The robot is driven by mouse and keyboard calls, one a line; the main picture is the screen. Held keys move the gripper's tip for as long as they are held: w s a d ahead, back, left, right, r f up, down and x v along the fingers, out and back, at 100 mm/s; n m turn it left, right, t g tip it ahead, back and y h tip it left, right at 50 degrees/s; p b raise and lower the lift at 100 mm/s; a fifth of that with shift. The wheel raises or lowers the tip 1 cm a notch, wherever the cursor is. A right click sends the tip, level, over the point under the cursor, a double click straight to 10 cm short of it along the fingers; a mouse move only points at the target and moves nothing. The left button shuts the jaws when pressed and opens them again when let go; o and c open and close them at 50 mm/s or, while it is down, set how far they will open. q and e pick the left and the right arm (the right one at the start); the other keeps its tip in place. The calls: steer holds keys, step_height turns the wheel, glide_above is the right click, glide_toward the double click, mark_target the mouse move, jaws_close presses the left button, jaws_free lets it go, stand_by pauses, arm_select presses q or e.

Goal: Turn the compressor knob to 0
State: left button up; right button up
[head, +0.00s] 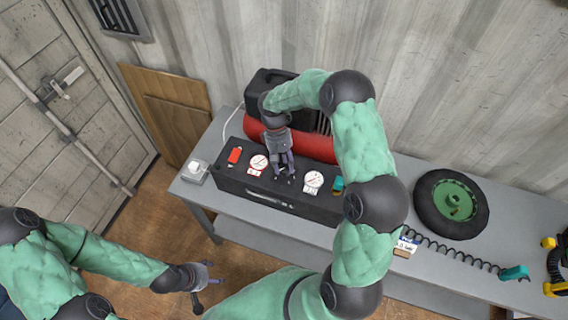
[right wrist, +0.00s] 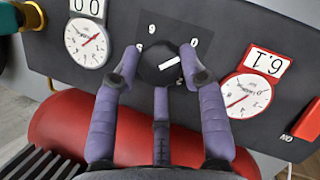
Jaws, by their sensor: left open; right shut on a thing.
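The compressor's black panel box (head: 232,180) stands on the grey bench with the red tank (head: 318,148) behind it. The black knob (right wrist: 163,72) with a white mark sits on the panel between two round gauges. The mark is tilted, its right end higher, roughly toward a printed 0 (right wrist: 194,42) at the upper right in the right wrist view. My right gripper (head: 284,170) is over the panel. Its purple fingers (right wrist: 162,68) are shut around the knob and cover part of it. My left gripper (head: 207,284) is open and empty, low in front of the bench.
The right wrist view shows a gauge (right wrist: 87,43) left and another (right wrist: 245,95) right of the knob. A red switch (head: 235,156) is on the panel's left. A wheel (head: 452,203) and coiled hose (head: 455,253) lie on the bench (head: 510,245).

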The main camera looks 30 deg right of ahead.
steer(key=shift+s+a+f, duration=0.2)
steer(key=shift+s+f, duration=0.05)
steer(key=shift+s, duration=0.15)
steer(key=o, duration=1.1)
steer(key=shift+c, duration=0.2)
steer(key=shift+o, duration=0.2)
steer(key=shift+r, duration=0.1)
steer(key=shift+w+d+r, duration=0.1)
steer(key=shift+w, duration=0.1)
steer(key=shift+w+r, duration=0.1)
steer(key=shift+r, duration=0.1)
steer(key=v, duration=1.1)
steer(key=shift+r, duration=0.2)
steer(key=shift+f, duration=0.1)
